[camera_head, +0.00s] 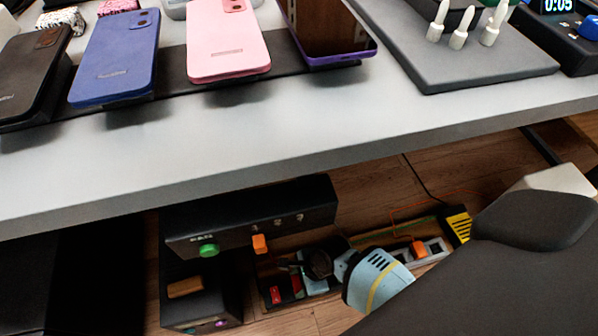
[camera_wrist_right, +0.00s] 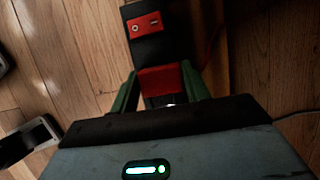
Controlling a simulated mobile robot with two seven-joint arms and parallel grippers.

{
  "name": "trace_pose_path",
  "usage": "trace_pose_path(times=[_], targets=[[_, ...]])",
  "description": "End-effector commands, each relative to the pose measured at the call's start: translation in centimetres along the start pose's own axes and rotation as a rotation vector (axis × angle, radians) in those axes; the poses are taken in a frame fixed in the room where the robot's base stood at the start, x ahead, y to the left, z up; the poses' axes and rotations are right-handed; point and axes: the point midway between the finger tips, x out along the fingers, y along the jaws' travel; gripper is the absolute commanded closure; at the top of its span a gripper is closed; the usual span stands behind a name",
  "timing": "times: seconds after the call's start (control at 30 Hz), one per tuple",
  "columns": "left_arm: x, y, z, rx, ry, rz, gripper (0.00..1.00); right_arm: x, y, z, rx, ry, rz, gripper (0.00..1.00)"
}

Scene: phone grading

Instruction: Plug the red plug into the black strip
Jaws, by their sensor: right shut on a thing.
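In the right wrist view a red plug (camera_wrist_right: 158,80) sits between the two green fingers of my right gripper (camera_wrist_right: 160,76), which is shut on it. The black strip (camera_wrist_right: 148,48) lies just beyond the plug, with a red switch (camera_wrist_right: 144,26) on it. The plug's far end meets the strip's near part in this view; I cannot tell whether it is seated. In the head view my right gripper (camera_head: 299,277) is low at the dark strip (camera_head: 288,299) on the floor, and partly hides it. A red switch (camera_head: 275,294) shows there. My left gripper is not in view.
The grey table (camera_head: 330,140) with several phones overhangs the floor area. A black box (camera_head: 225,228) with a green button and an orange switch stands left of my gripper. A pale strip (camera_head: 437,248) with an orange plug (camera_head: 418,248) lies to the right. Wooden floor shows between.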

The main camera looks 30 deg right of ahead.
Motion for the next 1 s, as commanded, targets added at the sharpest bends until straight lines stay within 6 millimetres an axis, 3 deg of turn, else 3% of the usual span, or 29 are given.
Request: trace_pose_path(times=[0.97, 1.0], targets=[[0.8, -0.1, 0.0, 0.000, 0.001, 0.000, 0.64, 1.3, 0.1, -0.6, 0.001, 0.002, 0.003, 0.83], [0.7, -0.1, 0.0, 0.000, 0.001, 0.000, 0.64, 1.2, 0.1, -0.6, 0.000, 0.002, 0.002, 0.48]])
